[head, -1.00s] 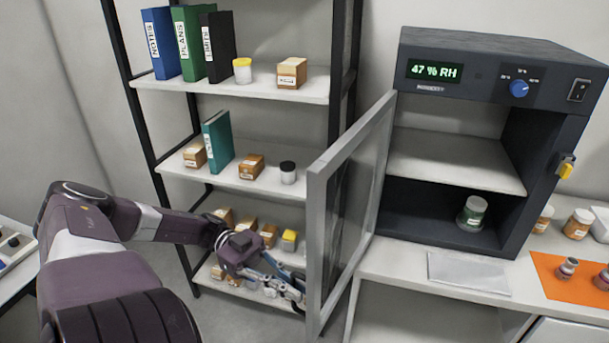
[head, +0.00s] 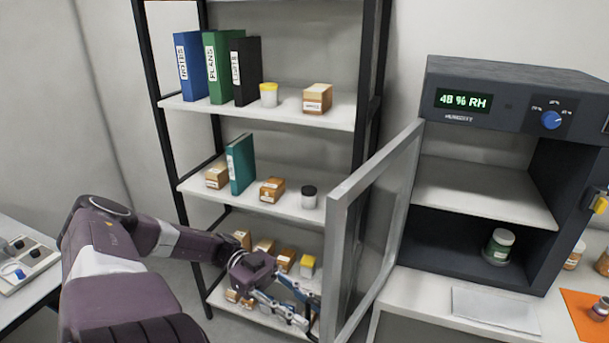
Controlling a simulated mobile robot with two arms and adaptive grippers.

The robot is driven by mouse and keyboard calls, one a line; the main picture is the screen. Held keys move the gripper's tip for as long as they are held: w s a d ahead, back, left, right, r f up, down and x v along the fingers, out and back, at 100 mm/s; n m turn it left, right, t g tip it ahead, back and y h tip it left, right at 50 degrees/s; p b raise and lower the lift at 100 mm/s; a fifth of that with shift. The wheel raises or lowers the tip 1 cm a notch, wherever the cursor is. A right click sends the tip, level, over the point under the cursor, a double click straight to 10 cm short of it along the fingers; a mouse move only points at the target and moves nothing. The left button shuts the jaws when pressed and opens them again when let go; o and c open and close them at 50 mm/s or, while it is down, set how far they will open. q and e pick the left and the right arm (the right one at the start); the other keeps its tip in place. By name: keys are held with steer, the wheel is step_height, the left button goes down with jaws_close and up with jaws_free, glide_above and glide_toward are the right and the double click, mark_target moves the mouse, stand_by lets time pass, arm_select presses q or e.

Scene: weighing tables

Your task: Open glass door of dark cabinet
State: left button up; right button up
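The dark cabinet (head: 471,139) stands on a white table at the right, with a lit display reading 48 % RH. Its framed glass door (head: 338,259) is swung wide open to the left, clear of the front opening. A jar with a green label (head: 499,246) stands on the cabinet floor. My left gripper (head: 309,312) is low, just left of the door's outer edge and partly behind the frame. Its fingertips are hidden or too small to read, and I cannot tell whether they touch the door. My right gripper is not in view.
A shelf rack (head: 290,204) with binders, boxes and jars stands behind my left arm. A pale sheet (head: 495,309) lies on the table before the cabinet, and an orange mat (head: 585,312) lies to its right. Another table (head: 22,244) with a tray is at the left edge.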

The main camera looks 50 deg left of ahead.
arm_select(q)
steer(key=v, duration=0.7)
steer(key=shift+a, duration=0.25)
stand_by(0.5)
